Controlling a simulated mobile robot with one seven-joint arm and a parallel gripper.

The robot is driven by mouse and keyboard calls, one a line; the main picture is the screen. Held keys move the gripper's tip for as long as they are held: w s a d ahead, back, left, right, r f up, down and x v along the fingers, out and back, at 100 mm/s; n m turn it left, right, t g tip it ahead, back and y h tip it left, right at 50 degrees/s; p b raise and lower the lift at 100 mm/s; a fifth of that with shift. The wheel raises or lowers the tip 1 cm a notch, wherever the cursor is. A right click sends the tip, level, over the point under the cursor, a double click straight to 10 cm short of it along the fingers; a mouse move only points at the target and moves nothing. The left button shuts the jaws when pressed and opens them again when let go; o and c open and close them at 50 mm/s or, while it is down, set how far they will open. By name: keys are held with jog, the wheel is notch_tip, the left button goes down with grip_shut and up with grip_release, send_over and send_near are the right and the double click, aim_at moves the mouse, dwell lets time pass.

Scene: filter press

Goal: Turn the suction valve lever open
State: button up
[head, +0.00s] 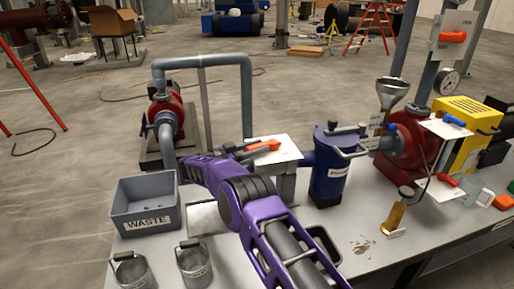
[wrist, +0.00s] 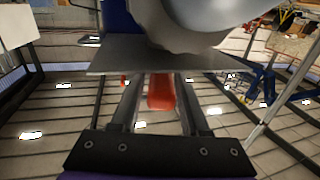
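An orange lever (head: 265,145) lies over a white plate (head: 284,151) on the pipe left of the blue strainer pot. I cannot read the plate's label, so I cannot confirm it is the suction valve. My gripper (head: 238,152) is at the lever's left end. In the wrist view the orange lever (wrist: 160,92) shows between the two fingers of my gripper (wrist: 160,100). The fingers stand apart, with narrow gaps seen beside the lever; I see no clear grip on it. The valve body is mostly hidden by the plate and my arm.
The blue pot (head: 330,180) stands close right of the lever. A blue-grey pipe (head: 246,95) arches behind it. A grey waste bin (head: 146,205) and two buckets (head: 194,262) stand at left. The red pump (head: 408,145), funnel (head: 393,90) and other levers (head: 453,37) are at right.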

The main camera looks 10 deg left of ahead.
jog(key=shift+o, duration=1)
jog(key=v, duration=1.7)
jog(key=shift+s+a, duration=0.15)
